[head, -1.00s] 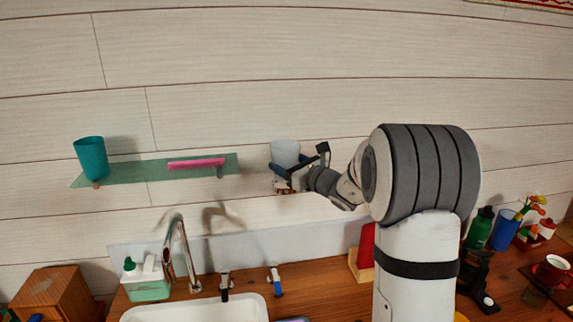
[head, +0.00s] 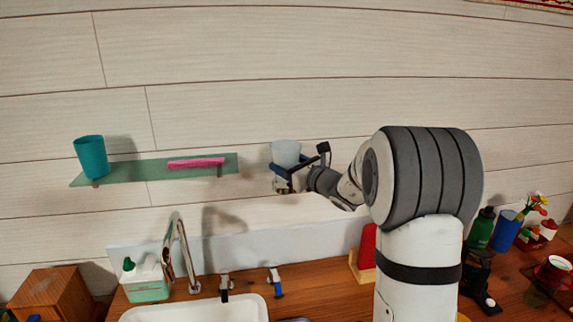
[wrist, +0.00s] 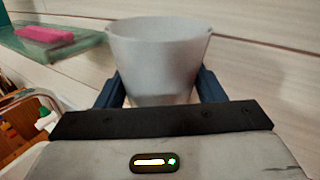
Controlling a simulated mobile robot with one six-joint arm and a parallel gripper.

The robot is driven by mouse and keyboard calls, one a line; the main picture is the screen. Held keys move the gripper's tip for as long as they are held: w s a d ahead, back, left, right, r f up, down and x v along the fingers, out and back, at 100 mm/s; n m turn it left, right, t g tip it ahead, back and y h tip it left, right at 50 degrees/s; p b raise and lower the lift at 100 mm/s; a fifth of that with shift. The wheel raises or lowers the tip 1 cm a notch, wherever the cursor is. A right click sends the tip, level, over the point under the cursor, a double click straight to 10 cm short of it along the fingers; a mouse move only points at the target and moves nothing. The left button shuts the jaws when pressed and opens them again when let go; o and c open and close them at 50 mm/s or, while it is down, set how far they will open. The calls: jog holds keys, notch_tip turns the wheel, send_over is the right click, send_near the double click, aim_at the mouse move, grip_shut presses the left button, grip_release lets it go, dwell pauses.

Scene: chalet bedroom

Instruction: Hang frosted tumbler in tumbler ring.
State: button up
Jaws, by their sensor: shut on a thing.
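The frosted tumbler (head: 286,152) is pale and translucent, and it stands about upright close to the wall, right of the glass shelf. My gripper (head: 283,178) is shut on it from the right. In the wrist view the tumbler (wrist: 158,58) sits between my two dark blue fingers (wrist: 160,88), its open rim upward. Its lower part is hidden behind my gripper body. The tumbler ring cannot be made out; the area around the tumbler's lower part is covered by my gripper, so I cannot tell whether the tumbler is in a ring.
A green glass shelf (head: 135,172) on the wall holds a teal cup (head: 91,156) and a pink item (head: 196,163). A red object (head: 368,246) stands on the wooden counter.

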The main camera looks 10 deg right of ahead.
jog(key=shift+f+b, duration=0.4)
jog(key=shift+f, duration=0.05)
jog(key=shift+f+b, duration=0.9)
jog(key=shift+b, duration=0.1)
jog(key=shift+f+b, duration=1.05)
jog(key=shift+b, duration=0.1)
jog(key=o, duration=1.2)
jog(key=shift+s+d, duration=0.2)
jog(key=b+v, duration=0.2)
jog(key=v, duration=0.5)
jog(key=shift+s, duration=0.15)
